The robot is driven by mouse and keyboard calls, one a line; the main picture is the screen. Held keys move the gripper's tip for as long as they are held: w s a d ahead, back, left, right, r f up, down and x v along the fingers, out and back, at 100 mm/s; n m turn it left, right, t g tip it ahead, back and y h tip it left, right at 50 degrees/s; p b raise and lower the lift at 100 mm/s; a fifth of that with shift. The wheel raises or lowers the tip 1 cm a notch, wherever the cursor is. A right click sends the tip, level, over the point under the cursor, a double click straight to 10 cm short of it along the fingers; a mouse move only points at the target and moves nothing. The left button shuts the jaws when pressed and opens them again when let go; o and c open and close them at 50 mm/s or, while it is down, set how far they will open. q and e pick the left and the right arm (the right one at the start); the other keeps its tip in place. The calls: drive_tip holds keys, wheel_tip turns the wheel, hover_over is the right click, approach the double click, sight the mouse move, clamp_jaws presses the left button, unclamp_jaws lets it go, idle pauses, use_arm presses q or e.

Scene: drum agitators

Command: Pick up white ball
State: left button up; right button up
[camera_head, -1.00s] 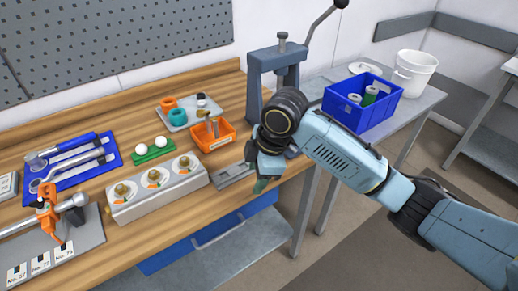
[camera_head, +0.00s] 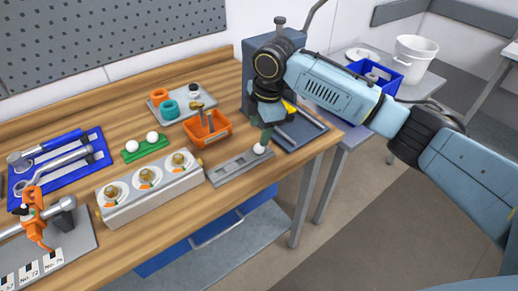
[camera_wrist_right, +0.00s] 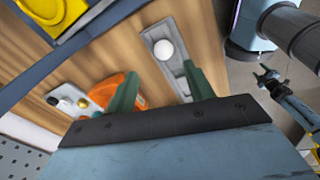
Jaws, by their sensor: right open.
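One white ball (camera_head: 259,149) rests at the right end of a grey slotted tray (camera_head: 222,176) near the bench's front edge. My right gripper (camera_head: 266,136) hangs just above and behind this ball, its fingers pointing down. In the right wrist view the ball (camera_wrist_right: 163,49) sits in the tray, just past the tips of my spread, empty green fingers (camera_wrist_right: 160,69). Two more white balls, a left one (camera_head: 130,146) and a right one (camera_head: 152,137), sit on a green holder (camera_head: 148,152). A distant dark gripper, apparently my left (camera_wrist_right: 266,76), shows small at the wrist view's right.
An orange bin (camera_head: 207,130) with tools stands left of my right gripper. A grey block with dials (camera_head: 151,200) lies left of the tray. A grey press (camera_head: 258,60) stands behind my right arm. Open floor lies at right.

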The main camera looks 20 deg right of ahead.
sight(259, 149)
wheel_tip(259, 149, down, 5)
drive_tip(key=shift+d+r, duration=0.1)
drive_tip(key=shift+f+b, duration=0.3)
drive_tip(key=shift+f, duration=0.2)
drive_tip(key=c, duration=1)
